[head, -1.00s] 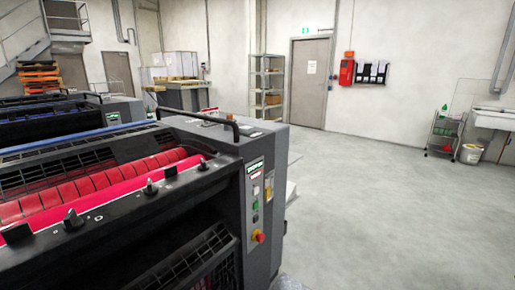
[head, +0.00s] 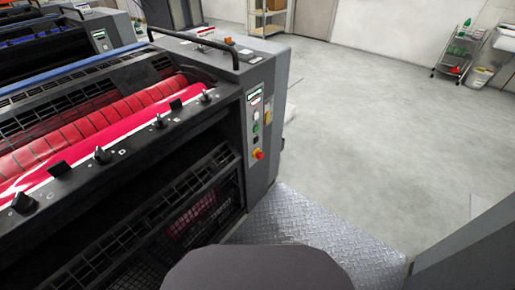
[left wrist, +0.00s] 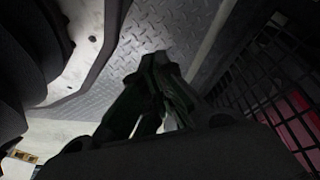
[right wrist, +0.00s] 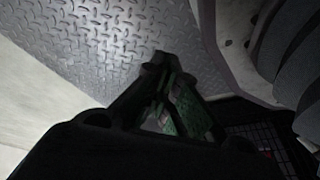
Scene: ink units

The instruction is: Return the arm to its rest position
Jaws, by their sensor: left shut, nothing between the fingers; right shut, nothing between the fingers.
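My left gripper (left wrist: 160,70) shows in the left wrist view with its fingertips together and nothing between them. It hangs over the diamond-plate step (left wrist: 150,35), with a dark grille at the right of that view. My right gripper (right wrist: 163,62) shows in the right wrist view, also shut and empty, over the same step (right wrist: 85,35). Neither gripper shows in the head view. A dark rounded shape at the bottom of the head view seems to be part of my own body.
The printing press (head: 262,110) with red rollers (head: 95,130) stands close at the left. The metal step (head: 300,225) lies at its foot. A dark grey panel (head: 470,255) stands at the lower right. Open concrete floor (head: 370,120) reaches to a small trolley (head: 455,50) at the back.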

